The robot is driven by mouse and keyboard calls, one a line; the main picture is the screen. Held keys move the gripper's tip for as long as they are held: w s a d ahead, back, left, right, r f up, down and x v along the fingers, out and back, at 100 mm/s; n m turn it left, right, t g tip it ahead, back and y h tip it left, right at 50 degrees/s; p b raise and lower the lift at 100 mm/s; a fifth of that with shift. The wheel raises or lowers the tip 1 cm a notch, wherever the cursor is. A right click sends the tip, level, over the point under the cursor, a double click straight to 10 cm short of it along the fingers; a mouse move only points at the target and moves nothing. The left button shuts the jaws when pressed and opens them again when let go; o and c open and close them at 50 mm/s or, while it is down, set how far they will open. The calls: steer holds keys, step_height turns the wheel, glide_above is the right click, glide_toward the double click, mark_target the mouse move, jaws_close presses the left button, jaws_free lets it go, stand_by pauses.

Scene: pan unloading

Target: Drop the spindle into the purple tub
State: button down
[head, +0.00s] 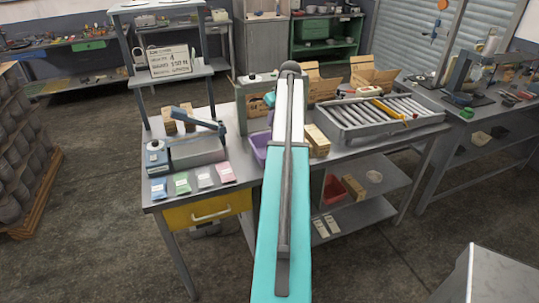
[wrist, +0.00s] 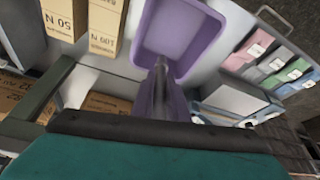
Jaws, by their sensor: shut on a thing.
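The purple tub (wrist: 207,52) is at the top middle of the wrist view, seen from above, and its visible floor looks empty. In the head view the tub (head: 258,143) stands on the workbench, partly hidden behind my arm. My gripper (wrist: 160,66) shows in the wrist view as dark, closed fingers pointing at the tub, their tips overlapping its near edge. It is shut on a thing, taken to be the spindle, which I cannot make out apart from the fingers. The height of the fingertips above the tub is unclear. In the head view my arm hides the gripper.
Cardboard boxes (wrist: 104,28) stand left of the tub in the wrist view. Coloured packets (head: 182,183) lie at the bench's front left. A blue-handled press (head: 195,150) stands left of the tub. A roller tray (head: 380,113) fills the bench's right side.

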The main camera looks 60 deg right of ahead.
steer(key=shift+f+b, duration=1)
steer(key=shift+f, duration=1.35)
steer(key=c, duration=1.7)
jaws_free()
steer(key=shift+o, duration=0.2)
steer(key=shift+r, duration=0.1)
steer(key=b+v, duration=0.3)
steer(key=v, duration=1)
steer(key=shift+s+r+b, duration=0.2)
steer(key=shift+r+b, duration=0.1)
steer(key=shift+b, duration=0.1)
steer(key=shift+a+f, duration=0.1)
